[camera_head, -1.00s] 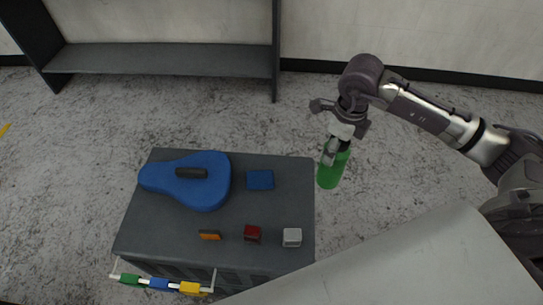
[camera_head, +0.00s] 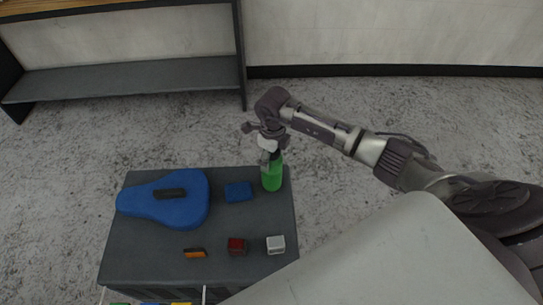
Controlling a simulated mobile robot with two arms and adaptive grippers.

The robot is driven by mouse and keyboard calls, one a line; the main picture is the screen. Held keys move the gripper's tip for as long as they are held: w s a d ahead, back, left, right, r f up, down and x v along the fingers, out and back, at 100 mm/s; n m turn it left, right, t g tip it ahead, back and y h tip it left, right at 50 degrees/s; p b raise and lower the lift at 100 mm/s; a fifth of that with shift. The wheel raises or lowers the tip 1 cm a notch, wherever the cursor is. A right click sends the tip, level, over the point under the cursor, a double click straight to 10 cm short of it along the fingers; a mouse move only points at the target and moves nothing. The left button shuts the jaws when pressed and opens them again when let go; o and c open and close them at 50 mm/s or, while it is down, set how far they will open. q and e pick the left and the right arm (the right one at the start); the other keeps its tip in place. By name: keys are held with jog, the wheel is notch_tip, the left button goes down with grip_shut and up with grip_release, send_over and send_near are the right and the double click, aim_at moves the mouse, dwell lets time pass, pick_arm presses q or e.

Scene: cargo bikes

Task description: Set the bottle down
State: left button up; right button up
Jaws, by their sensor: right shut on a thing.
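A green bottle (camera_head: 272,177) is upright at the back right corner of the dark grey table (camera_head: 150,262) in the head view. My right gripper (camera_head: 270,150) is shut on the bottle's upper part, from above. The bottle's base shows over the table top near its right edge; I cannot tell whether it touches the surface. My left gripper is not in view.
On the table are a blue bicycle saddle (camera_head: 180,207), a blue block (camera_head: 238,192), an orange piece (camera_head: 195,253), a dark red cube (camera_head: 236,247) and a light grey cube (camera_head: 276,245). A shelf (camera_head: 130,77) stands at the back left.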

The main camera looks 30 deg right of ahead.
jog(key=shift+f, duration=0.3)
jog(key=o, duration=1.5)
jog(key=shift+r, duration=0.25)
jog(key=shift+w+r, duration=0.1)
jog(key=shift+r, duration=0.25)
jog(key=r+b, duration=0.2)
jog(key=r, duration=0.9)
jog(key=shift+s+r, duration=0.1)
jog(key=shift+s, duration=0.1)
jog(key=shift+s, duration=0.1)
